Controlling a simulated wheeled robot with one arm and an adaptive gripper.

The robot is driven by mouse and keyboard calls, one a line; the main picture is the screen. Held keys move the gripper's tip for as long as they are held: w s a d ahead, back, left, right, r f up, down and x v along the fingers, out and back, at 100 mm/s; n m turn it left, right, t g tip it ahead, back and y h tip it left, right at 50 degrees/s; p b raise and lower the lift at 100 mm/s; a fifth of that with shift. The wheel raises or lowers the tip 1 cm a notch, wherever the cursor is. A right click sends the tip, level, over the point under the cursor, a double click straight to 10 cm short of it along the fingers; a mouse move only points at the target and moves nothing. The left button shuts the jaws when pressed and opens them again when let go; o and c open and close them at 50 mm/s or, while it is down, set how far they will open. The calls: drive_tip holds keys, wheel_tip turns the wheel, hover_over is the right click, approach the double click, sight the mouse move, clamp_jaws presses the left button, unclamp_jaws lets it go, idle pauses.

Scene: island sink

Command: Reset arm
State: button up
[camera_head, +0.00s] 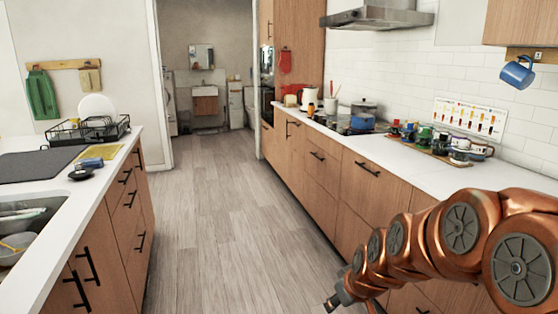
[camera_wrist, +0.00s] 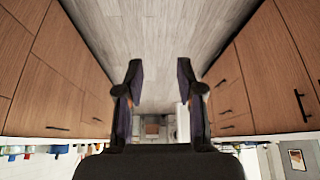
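My copper-coloured arm reaches in from the right of the head view, folded low in front of the right-hand drawers. My gripper (camera_head: 340,298) is at its end, near the bottom edge and above the floor. In the wrist view my gripper (camera_wrist: 160,85) shows two dark fingers standing well apart. Nothing is between them but a view of the aisle and the far room. The gripper is open and empty, and it touches nothing that I can see.
The wooden floor aisle (camera_head: 215,200) is clear. An island with a sink (camera_head: 35,225) and dish rack (camera_head: 90,128) stands at left. The right counter (camera_head: 400,160) holds a blue pot (camera_head: 363,114) and several mugs. A blue mug (camera_head: 516,73) hangs on the wall.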

drive_tip(key=s+d+r+m+g+p, duration=0.1)
drive_tip(key=s+r, duration=0.4)
drive_tip(key=s, duration=0.5)
drive_tip(key=s+d+r+m+g+h+p, duration=0.1)
drive_tip(key=s+r+m+g+p, duration=0.1)
drive_tip(key=s+r+p, duration=0.4)
drive_tip(key=s+d+r+m+g+h+p, duration=0.1)
drive_tip(key=s+d+r+g+p, duration=0.1)
drive_tip(key=s, duration=1.4)
wheel_tip(320, 180, up, 4)
drive_tip(key=shift+f+m+g+p, duration=0.2)
drive_tip(key=shift+m+g+p, duration=0.1)
drive_tip(key=shift+g+p, duration=0.8)
drive_tip(key=shift+s, duration=0.1)
